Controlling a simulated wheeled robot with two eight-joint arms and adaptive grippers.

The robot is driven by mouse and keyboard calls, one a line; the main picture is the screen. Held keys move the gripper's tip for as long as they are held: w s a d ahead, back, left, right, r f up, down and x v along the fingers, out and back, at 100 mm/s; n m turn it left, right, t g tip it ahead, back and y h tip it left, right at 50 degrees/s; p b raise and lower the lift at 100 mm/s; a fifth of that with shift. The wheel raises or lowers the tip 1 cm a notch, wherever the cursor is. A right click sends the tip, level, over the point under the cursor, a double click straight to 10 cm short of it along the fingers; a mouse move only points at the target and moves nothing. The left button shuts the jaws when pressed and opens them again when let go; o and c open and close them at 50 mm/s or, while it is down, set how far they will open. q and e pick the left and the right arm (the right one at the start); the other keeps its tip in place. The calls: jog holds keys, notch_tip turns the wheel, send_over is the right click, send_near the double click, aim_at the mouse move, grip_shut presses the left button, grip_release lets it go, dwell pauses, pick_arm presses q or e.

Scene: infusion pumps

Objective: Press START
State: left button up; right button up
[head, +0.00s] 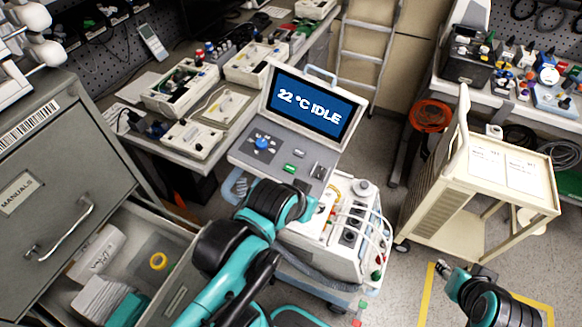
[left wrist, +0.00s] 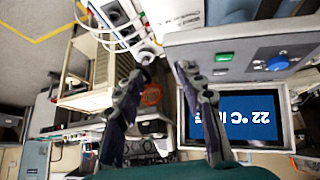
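The pump console stands in the middle of the head view. Its tilted screen (head: 312,103) reads "22 °C IDLE". The panel (head: 251,163) below it carries a blue knob (head: 261,143) and a small green button (head: 289,168); I cannot read the button's label. In the left wrist view, the console appears upside down, with the green button (left wrist: 225,57), blue knob (left wrist: 277,64) and screen (left wrist: 246,117). My left gripper (left wrist: 160,70) is open and empty, its fingers apart; the button lies right of them in that view. My right gripper (head: 446,268) is over the floor, away from the console.
An open drawer (head: 185,287) is at lower left, under a grey cabinet (head: 60,180). A beige cart (head: 440,205) stands at right. Hoses and connectors (head: 350,225) sit on the console's lower right side. Benches with electronics line the back. Floor between console and cart is fairly clear.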

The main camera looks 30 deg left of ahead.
pick_arm(q)
grip_shut()
dwell(1.0)
